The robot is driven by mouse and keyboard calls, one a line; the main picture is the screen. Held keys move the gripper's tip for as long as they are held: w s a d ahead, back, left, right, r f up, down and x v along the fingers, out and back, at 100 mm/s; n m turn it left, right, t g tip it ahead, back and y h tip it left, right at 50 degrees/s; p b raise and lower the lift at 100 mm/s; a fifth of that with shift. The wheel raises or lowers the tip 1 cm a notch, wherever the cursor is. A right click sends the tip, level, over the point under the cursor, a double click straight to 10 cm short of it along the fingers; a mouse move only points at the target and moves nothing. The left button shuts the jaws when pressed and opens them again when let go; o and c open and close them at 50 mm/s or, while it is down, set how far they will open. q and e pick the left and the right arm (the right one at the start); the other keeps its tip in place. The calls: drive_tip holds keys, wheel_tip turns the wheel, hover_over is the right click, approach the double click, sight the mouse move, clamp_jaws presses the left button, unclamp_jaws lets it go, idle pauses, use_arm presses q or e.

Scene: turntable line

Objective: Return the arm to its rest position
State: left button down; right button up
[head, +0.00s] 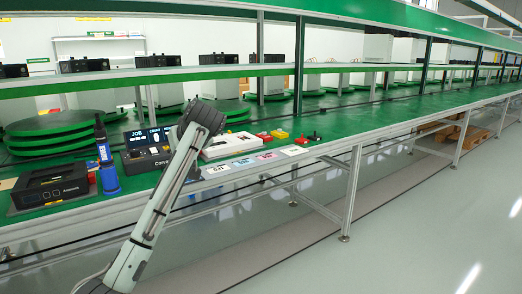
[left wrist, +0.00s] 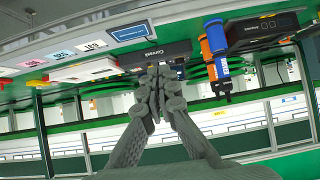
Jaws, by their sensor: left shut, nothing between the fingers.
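My left arm (head: 152,222) rises from the bottom left of the head view, in front of the green bench (head: 330,125). Its dark upper end (head: 203,117) covers part of the bench top; I cannot make out the fingers there. In the left wrist view, which is upside down, my left gripper (left wrist: 158,88) is shut with nothing in it. Its fingers overlap the black control box (left wrist: 150,54) in the picture; I cannot tell the distance. My right gripper is in neither view.
A blue hand tool (head: 107,172) stands between a black box (head: 50,187) and the control box (head: 146,158). A white tray (head: 226,146), label cards (head: 242,162) and red and yellow parts (head: 279,134) lie to the right. A shelf runs above; the floor (head: 430,225) in front is clear.

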use_arm(q)
drive_tip(key=s+a+f+n+g+y, duration=0.15)
drive_tip(key=s+a+f+g, duration=0.4)
drive_tip(key=a+f, duration=0.8)
drive_tip(key=s+a+f+n+g+y, duration=0.1)
drive_tip(key=s+a+f+n+g, duration=0.1)
drive_tip(key=s+a+f, duration=0.9)
drive_tip(key=w+d+r+m+t+h, duration=0.1)
drive_tip(key=w+d+m+t+h, duration=0.1)
drive_tip(key=w+m+t, duration=0.5)
drive_tip(key=w+d+r+m+t+h, duration=0.1)
drive_tip(key=w+d+m+t+h, duration=0.3)
drive_tip(key=w, duration=0.7)
drive_tip(key=s+d+f+m+g, duration=0.1)
drive_tip(key=s+d+f+g, duration=0.2)
drive_tip(key=s+f, duration=0.7)
drive_tip(key=s+d+f+g, duration=0.25)
drive_tip(key=s+f, duration=0.55)
drive_tip(key=f, duration=0.4)
drive_tip(key=s+d+f+g, duration=0.1)
drive_tip(key=s+f, duration=0.3)
drive_tip(key=s, duration=0.5)
drive_tip(key=s+d+f+g+h, duration=0.1)
drive_tip(key=s+d+f, duration=0.2)
drive_tip(key=s, duration=0.6)
drive_tip(key=s+d+f+g, duration=0.2)
drive_tip(key=s+f, duration=0.4)
drive_tip(key=s, duration=0.4)
drive_tip(key=shift+d+f+h, duration=0.25)
drive_tip(key=shift+f+h, duration=0.1)
